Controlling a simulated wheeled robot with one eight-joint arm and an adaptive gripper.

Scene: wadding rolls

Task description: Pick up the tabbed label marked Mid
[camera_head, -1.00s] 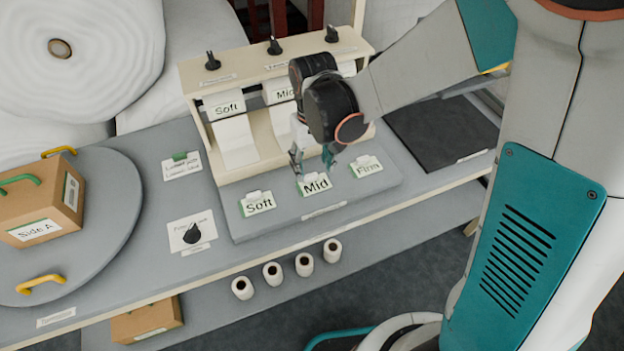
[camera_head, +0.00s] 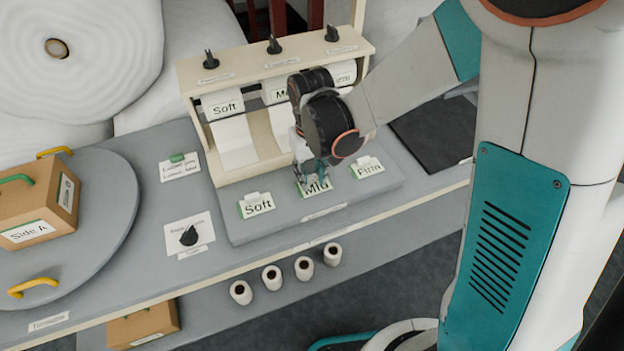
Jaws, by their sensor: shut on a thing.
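The tabbed label marked Mid (camera_head: 317,189) is white with a green edge. It stands on the grey raised board (camera_head: 290,218), between the label marked Soft (camera_head: 257,205) on its left and the label marked Firm (camera_head: 368,168) on its right. My gripper (camera_head: 314,180) is at the top of the Mid label, shut on its tab. The fingers cover the tab and the upper part of the lettering. I cannot tell whether the label is clear of the board.
A cream dispenser rack (camera_head: 192,88) with knobs and hanging sheets stands close behind my gripper. A grey turntable (camera_head: 115,230) with a box (camera_head: 35,205) is at the left. A dark mat (camera_head: 430,135) lies at the right. Several small rolls (camera_head: 272,278) stand below the table's front edge.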

